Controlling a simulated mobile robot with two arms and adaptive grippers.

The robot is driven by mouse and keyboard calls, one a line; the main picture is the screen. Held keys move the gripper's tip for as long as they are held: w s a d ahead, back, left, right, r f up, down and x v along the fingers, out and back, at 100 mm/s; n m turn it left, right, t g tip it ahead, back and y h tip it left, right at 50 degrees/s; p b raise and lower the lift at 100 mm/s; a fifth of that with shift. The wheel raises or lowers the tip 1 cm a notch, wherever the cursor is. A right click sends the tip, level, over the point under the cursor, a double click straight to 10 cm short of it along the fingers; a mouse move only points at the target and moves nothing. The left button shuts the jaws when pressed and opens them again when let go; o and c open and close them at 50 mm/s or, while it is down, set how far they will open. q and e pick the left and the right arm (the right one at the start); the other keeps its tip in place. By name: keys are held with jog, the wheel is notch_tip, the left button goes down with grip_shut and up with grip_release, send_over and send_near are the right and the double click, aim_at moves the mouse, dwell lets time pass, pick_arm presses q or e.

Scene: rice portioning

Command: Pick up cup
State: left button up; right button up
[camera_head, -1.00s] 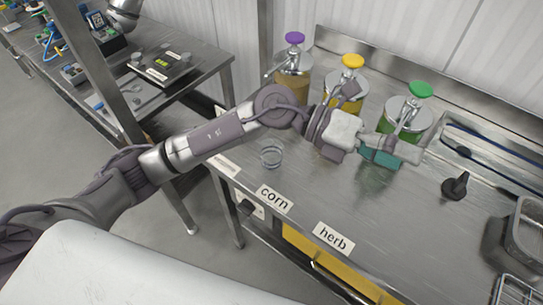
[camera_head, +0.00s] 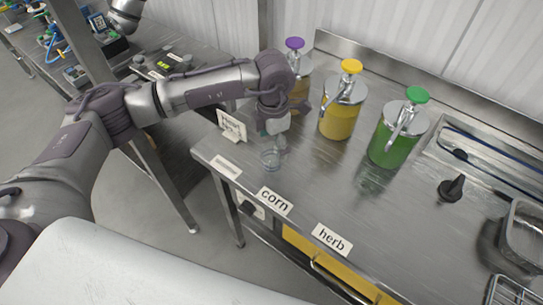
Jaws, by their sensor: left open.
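A small clear cup (camera_head: 270,159) stands upright on the steel table near its left front edge, behind the blank-looking label. My left gripper (camera_head: 277,146) hangs pointing down over the cup, its fingers open and close to the cup's rim. I cannot tell whether a finger touches the cup. The cup is not lifted. My right gripper is not in view.
Behind stand pump jars with a purple (camera_head: 295,43), a yellow (camera_head: 341,118) and a green top (camera_head: 398,138). Labels corn (camera_head: 273,201) and herb (camera_head: 332,239) lie along the front edge. A black knob (camera_head: 453,188) stands right. The middle is clear.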

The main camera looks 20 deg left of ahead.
aim_at(272, 157)
pick_arm(q)
jog(key=shift+f, duration=0.35)
notch_tip(272, 157, down, 5)
jog(key=p, duration=0.3)
jog(key=shift+a+r, duration=0.1)
jog(key=shift+a, duration=0.05)
jog(key=shift+f, duration=0.3)
jog(key=c, duration=1.2)
jog(key=shift+o, duration=0.2)
jog(key=shift+r, duration=0.15)
notch_tip(272, 157, up, 9)
jog(key=b, duration=0.4)
jog(key=s+a+m, duration=0.2)
jog(key=s+m, duration=0.5)
jog(key=m, duration=0.6)
jog(key=s+a+r+m, duration=0.1)
jog(key=s+m, duration=0.5)
jog(key=m, duration=0.8)
jog(key=shift+s+a+b, duration=0.4)
jog(key=shift+a, duration=0.15)
